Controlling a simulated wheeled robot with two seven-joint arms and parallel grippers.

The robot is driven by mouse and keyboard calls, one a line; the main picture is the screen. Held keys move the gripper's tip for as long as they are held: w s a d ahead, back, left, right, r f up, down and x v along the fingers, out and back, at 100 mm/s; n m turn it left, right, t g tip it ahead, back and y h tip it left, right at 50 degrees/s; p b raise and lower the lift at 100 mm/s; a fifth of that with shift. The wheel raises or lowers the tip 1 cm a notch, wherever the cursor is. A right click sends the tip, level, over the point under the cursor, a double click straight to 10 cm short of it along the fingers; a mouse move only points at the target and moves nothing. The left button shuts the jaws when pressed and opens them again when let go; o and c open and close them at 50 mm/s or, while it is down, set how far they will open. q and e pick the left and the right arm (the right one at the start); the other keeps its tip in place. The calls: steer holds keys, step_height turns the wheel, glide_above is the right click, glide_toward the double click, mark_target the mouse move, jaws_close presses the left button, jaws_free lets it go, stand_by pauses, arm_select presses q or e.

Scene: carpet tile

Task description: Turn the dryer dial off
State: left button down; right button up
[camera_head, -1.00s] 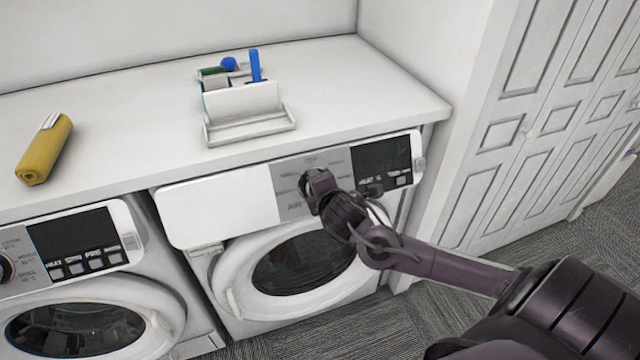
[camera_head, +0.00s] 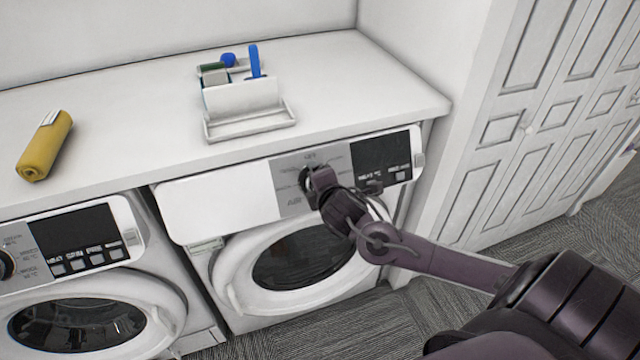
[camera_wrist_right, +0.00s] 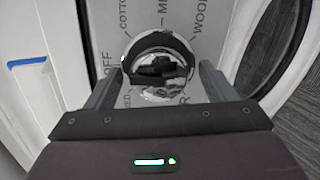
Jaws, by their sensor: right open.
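The dryer (camera_head: 225,205) is the right-hand machine under the counter. Its dial (camera_wrist_right: 160,68) is round with a dark centre and a shiny rim, and printed settings surround it, "OFF" among them at the left in the right wrist view. In the head view my right gripper (camera_head: 312,182) is at the dial and mostly covers it. In the right wrist view the two fingers of my right gripper (camera_wrist_right: 159,82) are open, one on each side of the dial. I cannot tell whether they touch it. My left gripper is not in view.
The washer (camera_head: 75,290) with its own dial stands left of the dryer. The white counter (camera_head: 340,90) above holds a caddy (camera_head: 250,125) and a rolled yellow towel (camera_head: 45,147). A wall and white folding doors (camera_head: 530,110) are at the right.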

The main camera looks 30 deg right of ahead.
steer(key=b+v, duration=0.2)
steer(key=v, duration=0.5)
steer(key=shift+s+r, duration=0.15)
steer(key=shift+s, duration=0.2)
steer(key=shift+a, duration=0.1)
